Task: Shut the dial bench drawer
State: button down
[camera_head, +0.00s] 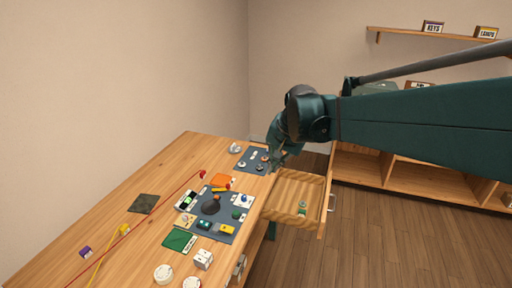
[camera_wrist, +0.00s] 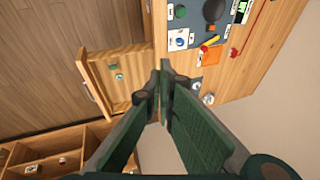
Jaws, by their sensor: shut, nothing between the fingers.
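The wooden bench drawer (camera_head: 288,189) is pulled out from the bench's right side in the head view, with its front panel and handle (camera_head: 332,202) facing right. A small green item (camera_head: 302,208) lies inside it. In the wrist view, the open drawer (camera_wrist: 128,62) is left of my fingers, with its handle (camera_wrist: 88,82) on its far left side. My gripper (camera_head: 274,166) is shut and empty, above the bench edge near the drawer's back corner. Its closed fingertips show in the wrist view (camera_wrist: 162,78). I cannot tell its exact height above the drawer.
The bench top (camera_head: 150,170) carries a dark mat (camera_head: 222,236) with several small parts, a smaller mat (camera_head: 247,165), cables and white pieces. Low wooden shelves (camera_head: 410,176) stand behind on the right. Open floor (camera_head: 370,240) lies right of the drawer.

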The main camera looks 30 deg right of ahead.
jog(key=w+d+f+m+p, duration=0.1)
jog(key=w+d+f+m, duration=0.25)
jog(key=d, duration=0.55)
jog(key=w+d+f+m+g+y, duration=0.1)
jog(key=w+d+f+m, duration=0.25)
jog(key=d, duration=0.55)
jog(key=w+d+f+m+p, duration=0.15)
jog(key=w+d, duration=0.35)
jog(key=d, duration=0.5)
jog(key=s+d+f+m+y, duration=0.1)
jog(key=d+f+m, duration=0.3)
jog(key=d+f, duration=0.6)
jog(key=s+d+f+m+y, duration=0.1)
jog(key=s+d+f+m, duration=0.2)
jog(key=d+f, duration=0.7)
jog(key=d+m+p, duration=0.1)
jog(key=d, duration=0.4)
jog(key=shift+s+d, duration=0.25)
jog(key=shift+s, duration=0.15)
jog(key=shift+m, duration=0.25)
jog(key=w+a+f+b, duration=0.3)
jog(key=w+a+f, duration=0.2)
jog(key=f, duration=0.4)
jog(key=shift+w+a+f, duration=0.15)
jog(key=shift+w+a, duration=0.1)
